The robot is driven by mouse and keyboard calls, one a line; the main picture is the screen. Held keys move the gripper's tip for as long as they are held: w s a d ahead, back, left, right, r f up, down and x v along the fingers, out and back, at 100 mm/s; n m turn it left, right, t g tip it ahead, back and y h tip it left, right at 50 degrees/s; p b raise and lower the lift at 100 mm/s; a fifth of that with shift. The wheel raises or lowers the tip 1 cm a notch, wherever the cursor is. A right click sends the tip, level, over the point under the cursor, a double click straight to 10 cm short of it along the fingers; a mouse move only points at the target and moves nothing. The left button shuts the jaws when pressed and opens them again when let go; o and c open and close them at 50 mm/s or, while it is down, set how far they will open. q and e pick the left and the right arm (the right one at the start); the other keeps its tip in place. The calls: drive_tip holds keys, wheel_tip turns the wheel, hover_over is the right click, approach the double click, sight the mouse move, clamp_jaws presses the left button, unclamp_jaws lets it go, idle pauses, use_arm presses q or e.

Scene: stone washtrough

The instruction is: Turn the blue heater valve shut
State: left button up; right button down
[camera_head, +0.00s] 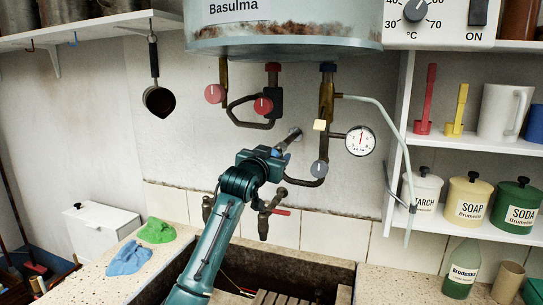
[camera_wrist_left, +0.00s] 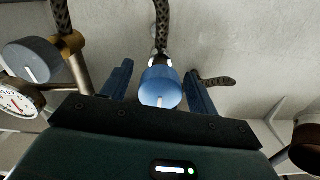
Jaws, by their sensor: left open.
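The blue heater valve (camera_wrist_left: 160,87) is a round blue knob with a white mark at its lower edge in the left wrist view. It sits on a braided hose and metal fitting at the wall. My left gripper (camera_head: 284,150) is in front of the wall below the boiler and is open. In the left wrist view its two blue fingers stand either side of the knob, with a gap visible on each side. In the head view my gripper largely hides the knob. My right gripper is not in view.
A grey knob (camera_head: 319,168) and a pressure gauge (camera_head: 360,140) are just right of my gripper. Red knobs (camera_head: 214,93) hang on pipes above, under the boiler (camera_head: 285,30). A tap with a red lever (camera_head: 264,215) is below, over the trough. A grey hose hangs at right.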

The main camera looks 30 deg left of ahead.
use_arm(q)
drive_tip(key=c, duration=1)
